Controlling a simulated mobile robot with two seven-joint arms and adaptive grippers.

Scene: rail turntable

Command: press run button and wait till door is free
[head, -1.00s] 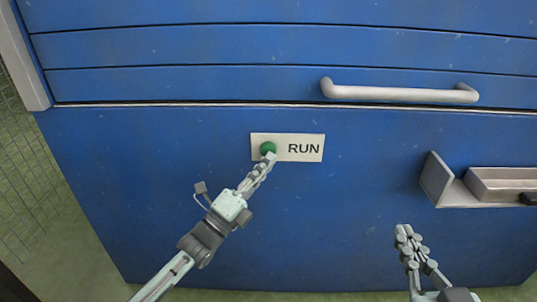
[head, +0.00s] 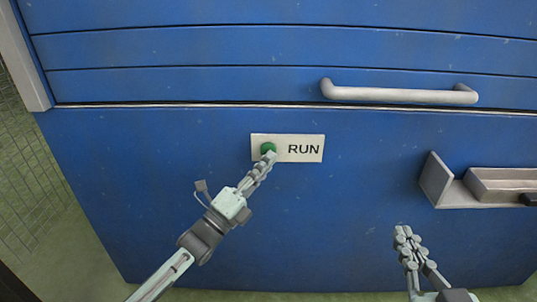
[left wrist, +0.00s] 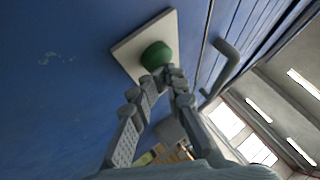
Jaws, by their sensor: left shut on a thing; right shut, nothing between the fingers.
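The green run button (head: 268,148) sits on a white plate marked RUN (head: 305,149) on the blue front panel. My left gripper (head: 268,157) is at the button, its fingertips at the button's lower edge. In the left wrist view the fingers (left wrist: 168,75) come together at the green button (left wrist: 156,55) and are shut on it; the exact contact is partly hidden. The door (head: 200,82) above is blue and slatted, with a grey bar handle (head: 400,93); its lower edge meets the panel at a thin seam. My right gripper (head: 403,233) is shut and empty, low at the right, apart from the panel's fittings.
A grey holder with a tray (head: 500,185) juts from the panel at the right, with a dark item at its edge. A wire mesh fence (head: 30,190) stands at the left. The panel between the plate and the holder is clear.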

